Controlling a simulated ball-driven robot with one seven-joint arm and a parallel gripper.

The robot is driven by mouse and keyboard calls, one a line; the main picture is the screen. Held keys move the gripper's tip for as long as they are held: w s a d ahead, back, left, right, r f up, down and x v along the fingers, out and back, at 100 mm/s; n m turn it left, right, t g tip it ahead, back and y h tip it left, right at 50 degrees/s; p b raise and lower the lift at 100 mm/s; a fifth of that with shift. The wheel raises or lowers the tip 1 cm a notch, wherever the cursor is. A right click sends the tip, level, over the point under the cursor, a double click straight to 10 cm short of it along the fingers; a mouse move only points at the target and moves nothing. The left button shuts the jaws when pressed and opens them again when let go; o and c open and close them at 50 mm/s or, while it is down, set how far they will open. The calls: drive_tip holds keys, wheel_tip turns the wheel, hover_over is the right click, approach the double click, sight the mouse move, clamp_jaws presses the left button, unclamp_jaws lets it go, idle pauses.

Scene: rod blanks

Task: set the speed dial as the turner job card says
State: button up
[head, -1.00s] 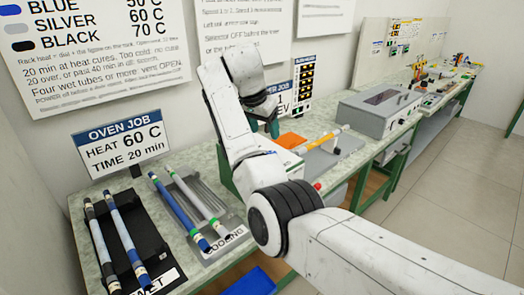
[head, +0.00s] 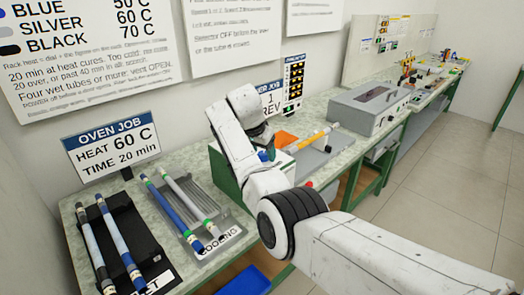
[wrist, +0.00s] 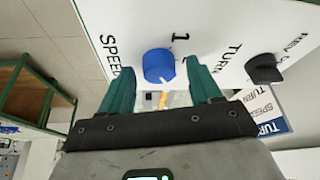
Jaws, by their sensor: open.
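The blue speed dial (wrist: 158,67) sits on a white panel (wrist: 215,25) marked SPEED, with a 1 printed beside it, in the wrist view. My gripper (wrist: 160,78) is open, its two teal fingers on either side of the dial; I cannot tell if they touch it. A black knob (wrist: 265,68) is on the same panel, to the right. The turner job card (head: 271,104) stands behind my arm in the head view, partly covered; 1 and REV show on it.
An oven job sign (head: 111,147) stands at left. Rods lie on a black rack (head: 140,235) and a grey cooling rack (head: 205,205). A yellow rod (head: 313,138) lies right of my arm, before a grey box (head: 368,105). Floor at right is clear.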

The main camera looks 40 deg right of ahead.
drive_tip(key=shift+c, duration=0.4)
drive_tip(key=c, duration=0.9)
drive_tip(key=shift+c, duration=0.2)
